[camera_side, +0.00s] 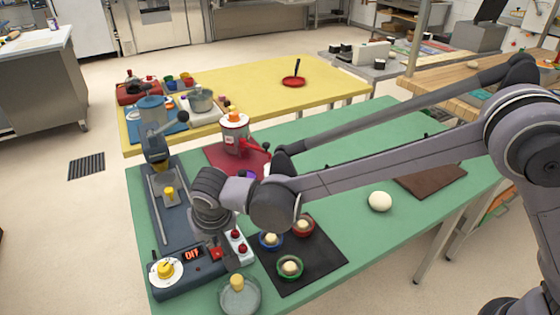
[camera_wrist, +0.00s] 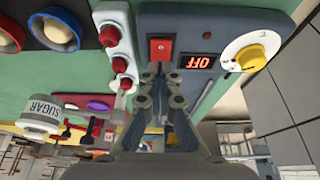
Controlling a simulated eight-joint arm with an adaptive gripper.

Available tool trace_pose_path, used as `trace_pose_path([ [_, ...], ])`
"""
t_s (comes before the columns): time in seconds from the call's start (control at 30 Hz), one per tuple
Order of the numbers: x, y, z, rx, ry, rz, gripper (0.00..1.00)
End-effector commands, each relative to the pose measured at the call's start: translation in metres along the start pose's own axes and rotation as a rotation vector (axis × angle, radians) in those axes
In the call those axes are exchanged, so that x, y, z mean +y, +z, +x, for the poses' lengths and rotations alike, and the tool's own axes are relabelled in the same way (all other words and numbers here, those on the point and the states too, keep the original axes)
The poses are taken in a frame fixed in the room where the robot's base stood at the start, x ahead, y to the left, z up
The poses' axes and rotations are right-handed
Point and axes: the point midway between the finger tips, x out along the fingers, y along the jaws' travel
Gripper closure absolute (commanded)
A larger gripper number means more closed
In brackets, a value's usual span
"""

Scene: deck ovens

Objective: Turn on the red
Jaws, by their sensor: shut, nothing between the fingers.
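In the side view the red switch (camera_side: 216,254) shows just right of the lit display (camera_side: 192,254). My gripper (camera_wrist: 160,72) is shut and empty, its fingertips close to the red switch in the wrist view. Whether they touch it, I cannot tell.
A white dial with a yellow knob (camera_side: 165,270) is at the machine's left end. A dark mat (camera_side: 325,262) with several small coloured bowls lies to the right.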

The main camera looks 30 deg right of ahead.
Motion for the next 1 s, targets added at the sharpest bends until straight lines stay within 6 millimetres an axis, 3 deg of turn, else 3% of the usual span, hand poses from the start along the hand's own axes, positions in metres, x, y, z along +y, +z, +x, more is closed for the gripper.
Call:
trace_pose_path([
  [0.2, 0.0, 0.0, 0.011, 0.0, 0.0, 0.0, 1.0],
  [1.0, 0.0, -0.002, 0.02, -0.092, 0.002, 0.002, 1.0],
])
